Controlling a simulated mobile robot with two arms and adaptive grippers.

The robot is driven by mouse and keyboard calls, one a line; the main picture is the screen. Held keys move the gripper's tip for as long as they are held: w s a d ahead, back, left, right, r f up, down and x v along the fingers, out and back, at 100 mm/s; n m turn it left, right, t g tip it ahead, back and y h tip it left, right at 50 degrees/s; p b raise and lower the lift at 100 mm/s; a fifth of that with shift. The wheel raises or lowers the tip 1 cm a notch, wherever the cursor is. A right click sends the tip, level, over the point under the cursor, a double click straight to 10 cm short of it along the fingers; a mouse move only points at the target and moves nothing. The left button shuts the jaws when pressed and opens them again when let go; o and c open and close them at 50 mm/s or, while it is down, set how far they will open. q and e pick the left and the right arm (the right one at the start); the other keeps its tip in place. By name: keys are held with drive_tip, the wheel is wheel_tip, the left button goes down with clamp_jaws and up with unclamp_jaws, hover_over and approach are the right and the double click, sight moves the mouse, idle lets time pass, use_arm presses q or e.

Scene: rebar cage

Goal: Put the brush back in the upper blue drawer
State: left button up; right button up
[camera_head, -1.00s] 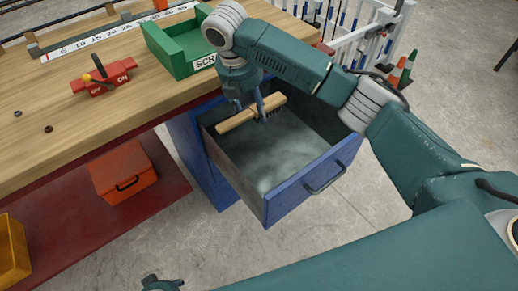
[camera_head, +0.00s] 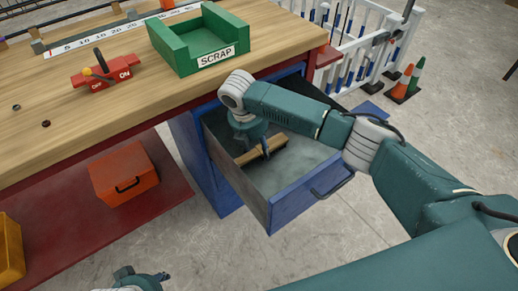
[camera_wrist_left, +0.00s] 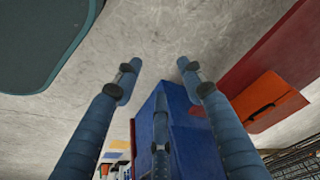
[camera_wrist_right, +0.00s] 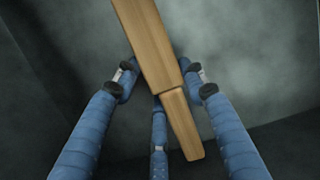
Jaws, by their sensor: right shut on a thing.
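The brush (camera_head: 268,147), with a wooden back, is inside the open upper blue drawer (camera_head: 298,206), near its left wall. My right gripper (camera_head: 262,151) reaches down into the drawer and is shut on the brush. In the right wrist view, the brush (camera_wrist_right: 146,40) runs slantwise between the fingers, over the grey drawer floor; its bristles are hidden there. I cannot tell whether it touches the floor. My left gripper (camera_wrist_left: 159,69) is open and empty, over the concrete; part of it shows at the bottom of the head view (camera_head: 150,277).
An orange toolbox (camera_head: 124,174) sits on the lower red shelf. Concrete floor in front of the drawer is clear.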

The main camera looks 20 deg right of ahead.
sight(253, 151)
drive_tip(key=o, duration=1.2)
use_arm(q)
drive_tip(key=shift+f, duration=0.1)
drive_tip(key=shift+f, duration=0.1)
use_arm(e)
drive_tip(key=shift+r, duration=0.1)
drive_tip(key=p+v, duration=0.2)
drive_tip(key=v, duration=0.8)
drive_tip(key=shift+a+r+p, duration=0.1)
drive_tip(key=shift+r+p, duration=0.2)
use_arm(q)
wheel_tip(253, 151, down, 9)
drive_tip(key=shift+s, duration=0.25)
use_arm(e)
drive_tip(key=shift+a+r, duration=0.15)
drive_tip(key=shift+r, duration=0.55)
